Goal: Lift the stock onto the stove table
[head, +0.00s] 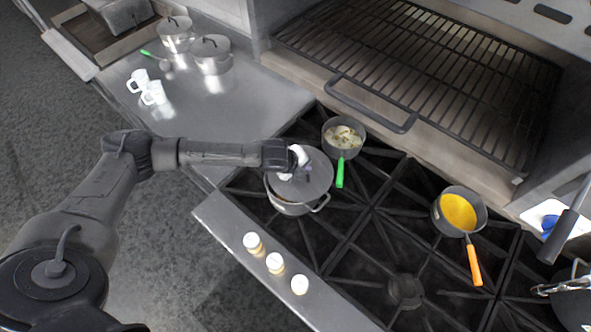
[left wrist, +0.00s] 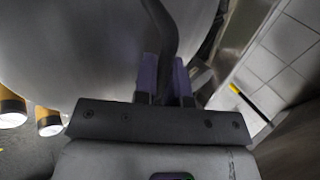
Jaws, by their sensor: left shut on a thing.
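A steel pot (head: 288,207) with side handles stands at the left end of the black stove grate. Its round grey lid (head: 318,178) is over it; I cannot tell if the lid rests fully on the rim. My left gripper (head: 298,165) is at the top of the lid. In the left wrist view, its purple finger pads (left wrist: 166,78) are shut on the dark curved lid handle (left wrist: 160,30), with the grey lid (left wrist: 75,50) filling the left. The pot's contents are hidden. My right gripper is not recognisable in view.
A green-handled saucepan (head: 344,137) with pale chunky contents stands close to the lid's upper right. An orange-handled saucepan (head: 459,212) holds yellow liquid. The steel counter (head: 215,115) at left holds two lidded pots and white cups (head: 153,93).

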